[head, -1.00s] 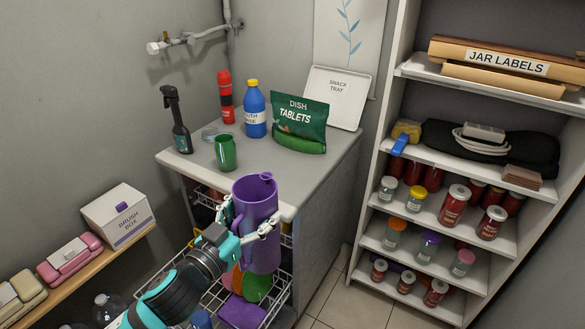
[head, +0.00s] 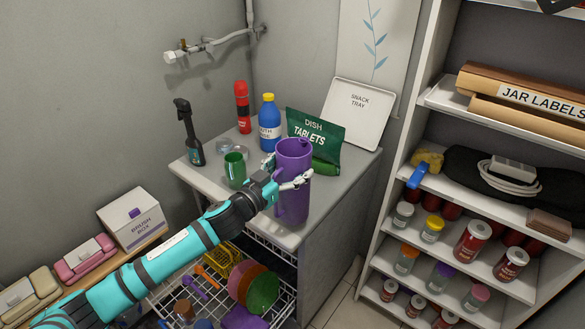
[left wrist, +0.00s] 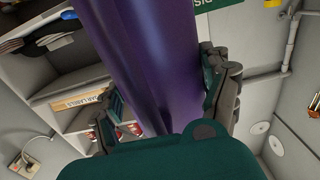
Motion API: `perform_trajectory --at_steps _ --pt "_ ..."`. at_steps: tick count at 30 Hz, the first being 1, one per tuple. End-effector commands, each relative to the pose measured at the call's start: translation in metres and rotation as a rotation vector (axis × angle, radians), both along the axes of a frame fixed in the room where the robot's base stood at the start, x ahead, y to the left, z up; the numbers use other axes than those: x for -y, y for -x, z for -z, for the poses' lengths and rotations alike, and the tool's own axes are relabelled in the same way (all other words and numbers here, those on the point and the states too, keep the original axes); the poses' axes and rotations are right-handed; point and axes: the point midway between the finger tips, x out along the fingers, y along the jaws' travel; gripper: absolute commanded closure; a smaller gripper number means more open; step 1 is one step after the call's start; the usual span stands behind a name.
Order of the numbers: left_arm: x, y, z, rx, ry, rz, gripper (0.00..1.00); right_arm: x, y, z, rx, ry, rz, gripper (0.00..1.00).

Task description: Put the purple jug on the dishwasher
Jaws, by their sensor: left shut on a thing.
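The purple jug (head: 294,190) is upright over the front part of the dishwasher's grey top (head: 215,185). My left gripper (head: 285,182) is shut around the jug's side, with a finger on each side of it. I cannot tell whether the jug's base touches the top. In the left wrist view the jug (left wrist: 155,60) fills the middle between the fingers, and its ends are out of sight. The dishwasher's front is open, with wire racks (head: 222,290) below the top. My right gripper is not in view.
A green cup (head: 234,170), black spray bottle (head: 188,135), red bottle (head: 243,108), blue bottle (head: 269,125), green dish tablets bag (head: 315,135) and snack tray (head: 357,110) stand on the top's back and left. Its right front is clear. A shelf unit (head: 400,150) stands right.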

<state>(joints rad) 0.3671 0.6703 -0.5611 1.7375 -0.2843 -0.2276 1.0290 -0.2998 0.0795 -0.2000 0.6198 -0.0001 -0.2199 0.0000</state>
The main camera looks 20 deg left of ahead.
Motion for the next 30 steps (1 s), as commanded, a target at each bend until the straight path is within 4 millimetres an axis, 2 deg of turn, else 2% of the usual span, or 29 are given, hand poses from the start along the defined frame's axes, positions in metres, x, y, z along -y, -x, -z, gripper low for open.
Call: perform_trajectory --at_steps 1,3,7,15,28,29,30 --pt "-0.003 -0.012 -0.003 0.002 0.000 -0.002 0.77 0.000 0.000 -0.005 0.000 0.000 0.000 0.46" --pt "-0.004 -0.023 0.000 0.002 0.002 -0.001 0.77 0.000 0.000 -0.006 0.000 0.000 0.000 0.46" --pt "-0.006 -0.033 0.002 0.001 0.000 0.000 0.77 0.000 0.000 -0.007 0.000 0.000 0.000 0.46" --pt "-0.006 -0.034 0.035 -0.002 0.003 0.000 0.77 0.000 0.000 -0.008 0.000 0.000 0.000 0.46" --pt "-0.006 -0.034 0.043 0.000 0.000 0.001 0.77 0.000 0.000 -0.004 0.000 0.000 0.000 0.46" --pt "-0.006 -0.034 0.043 -0.001 0.000 0.000 0.20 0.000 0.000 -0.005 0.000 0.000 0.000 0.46" --pt "-0.006 -0.034 0.042 -0.001 0.000 0.000 0.14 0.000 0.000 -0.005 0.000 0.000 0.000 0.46"
